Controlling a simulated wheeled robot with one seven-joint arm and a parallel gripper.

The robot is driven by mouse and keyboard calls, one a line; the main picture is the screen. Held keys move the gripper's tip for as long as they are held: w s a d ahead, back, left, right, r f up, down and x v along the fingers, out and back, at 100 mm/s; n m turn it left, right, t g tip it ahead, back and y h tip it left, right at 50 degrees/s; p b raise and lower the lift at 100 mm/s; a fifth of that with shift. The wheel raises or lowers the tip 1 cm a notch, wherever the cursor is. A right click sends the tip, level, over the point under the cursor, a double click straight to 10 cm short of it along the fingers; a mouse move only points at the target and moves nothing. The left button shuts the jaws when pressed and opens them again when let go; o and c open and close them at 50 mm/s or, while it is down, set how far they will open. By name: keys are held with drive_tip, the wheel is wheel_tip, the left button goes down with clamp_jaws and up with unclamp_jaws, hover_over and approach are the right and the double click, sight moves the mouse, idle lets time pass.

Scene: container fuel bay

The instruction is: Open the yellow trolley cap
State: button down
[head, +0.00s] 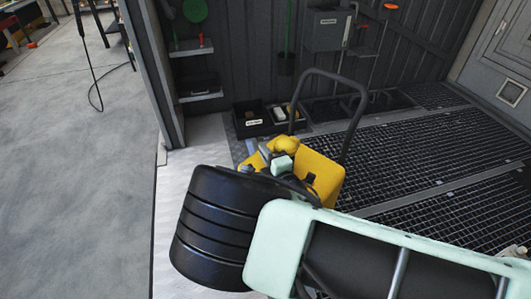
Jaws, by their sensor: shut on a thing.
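The yellow trolley (323,176) stands at the container's entrance, with its black tube handle (364,95) rising behind it. Its yellow cap (287,143) is a rounded knob above the trolley's top. My gripper (277,152), dark with a mint-green part, is at the cap and shut on it. The fingertips are small and partly hidden, so the exact grip is unclear. My arm hides the trolley's front and lower left. I cannot tell whether the cap is seated or loose.
Black trays (251,121) with small items sit on the floor behind the trolley. Shelves (192,47) hang on the back wall at left. Dark floor grating (430,150) spreads to the right. Open concrete floor (80,180) lies left, beyond the container's door post (160,75).

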drive_tip(key=shift+r+m+p, duration=0.9)
drive_tip(key=shift+r+p, duration=0.4)
drive_tip(key=shift+p, duration=0.5)
wheel_tip(320, 180, up, 6)
drive_tip(key=m+g+p, duration=0.4)
drive_tip(key=m+p, duration=0.3)
drive_tip(key=p, duration=0.2)
hover_over(277, 144)
drive_tip(key=shift+f, duration=0.1)
drive_tip(key=shift+w+d+r+m+g+y, duration=0.25)
drive_tip(key=shift+w+d+m+g, duration=0.1)
drive_tip(key=shift+w+m, duration=0.15)
drive_tip(key=shift+w+d+r+m+g+y, duration=0.15)
drive_tip(key=shift+w+d+m+g+y, duration=0.15)
drive_tip(key=shift+m, duration=0.2)
drive_tip(key=w+d+m+g+y, duration=0.2)
drive_tip(key=w+d+m, duration=0.2)
drive_tip(key=w, duration=0.1)
drive_tip(key=shift+d+f+m+g, duration=0.3)
drive_tip(key=shift+f+g, duration=0.05)
drive_tip(key=shift+w, duration=0.1)
